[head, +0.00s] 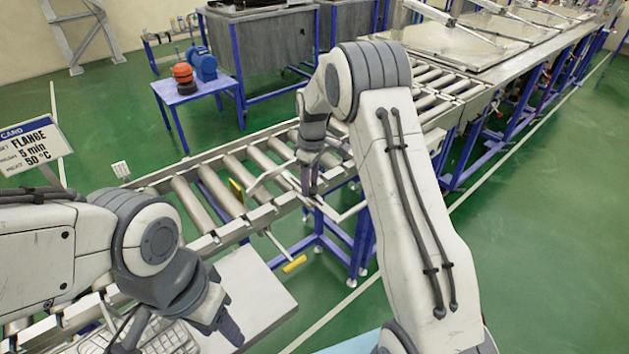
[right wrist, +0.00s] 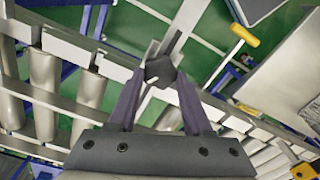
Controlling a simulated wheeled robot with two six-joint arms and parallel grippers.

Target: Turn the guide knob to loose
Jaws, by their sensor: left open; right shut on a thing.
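The guide knob (right wrist: 160,72) is a dark, many-sided knob with a short white mark, seen in the right wrist view on a metal bar at the conveyor's side. My right gripper (right wrist: 154,92) has one finger on each side of the knob and is shut on it. In the head view my right gripper (head: 310,188) points down at the conveyor's near rail, and the knob is hidden there.
The roller conveyor (head: 185,200) runs from lower left to upper right. A lever with a yellow handle (head: 294,264) sticks out below its near rail. A pale panel (head: 255,300) lies near my left gripper. A sign reading FLANGE (head: 35,147) stands at left. Green floor is free at right.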

